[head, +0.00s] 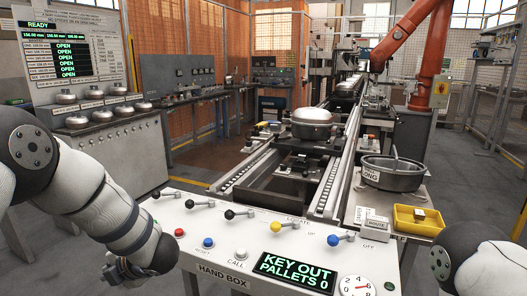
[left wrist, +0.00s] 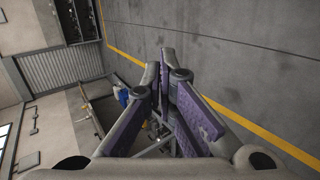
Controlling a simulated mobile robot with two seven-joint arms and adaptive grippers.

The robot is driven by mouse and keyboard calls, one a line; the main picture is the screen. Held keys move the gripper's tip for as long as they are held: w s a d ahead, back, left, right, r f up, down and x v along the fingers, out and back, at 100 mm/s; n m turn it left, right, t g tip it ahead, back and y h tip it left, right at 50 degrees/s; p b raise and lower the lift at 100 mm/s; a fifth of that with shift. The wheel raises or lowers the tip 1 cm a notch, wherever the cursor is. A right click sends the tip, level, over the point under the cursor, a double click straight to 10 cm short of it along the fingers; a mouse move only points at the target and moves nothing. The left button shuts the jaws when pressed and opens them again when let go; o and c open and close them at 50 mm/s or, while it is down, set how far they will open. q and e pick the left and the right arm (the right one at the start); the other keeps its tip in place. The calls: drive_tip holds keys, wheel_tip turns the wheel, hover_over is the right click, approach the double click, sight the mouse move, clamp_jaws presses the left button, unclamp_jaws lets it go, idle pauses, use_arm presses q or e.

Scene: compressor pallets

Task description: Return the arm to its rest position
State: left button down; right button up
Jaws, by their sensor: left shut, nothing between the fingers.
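My left arm comes in from the left of the head view and bends down in front of the hand box (head: 225,270). In the left wrist view my left gripper (left wrist: 166,72) has its purple-padded fingers together, with nothing between them. Grey floor with a yellow line lies beyond the fingers.
The hand box carries several ball-topped levers and a display (head: 295,273) reading "KEY OUT PALLETS 0". Behind it, a compressor (head: 312,124) sits on the conveyor (head: 335,180). A yellow bin (head: 418,222) stands right. An orange robot arm (head: 432,50) stands behind. Open floor lies left of the conveyor.

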use_arm(q)
drive_tip(key=s+d+f+m+h, duration=0.2)
drive_tip(key=s+f+m, duration=0.5)
drive_tip(key=f+m, duration=0.15)
drive_tip(key=s+d+f+m+h, duration=0.3)
drive_tip(key=s+f+m, duration=0.4)
drive_tip(key=f+m, duration=0.15)
drive_tip(key=s+d+f+m+g+h, duration=0.1)
drive_tip(key=s+m, duration=0.5)
drive_tip(key=s, duration=0.7)
drive_tip(key=s+d+f+m+g+h, duration=0.1)
drive_tip(key=s+d+m+g+h, duration=0.3)
drive_tip(key=s, duration=1)
drive_tip(key=d+m+g, duration=0.1)
drive_tip(key=m+g, duration=0.1)
drive_tip(key=m, duration=0.1)
drive_tip(key=shift+d+f, duration=0.15)
drive_tip(key=shift+d, duration=0.05)
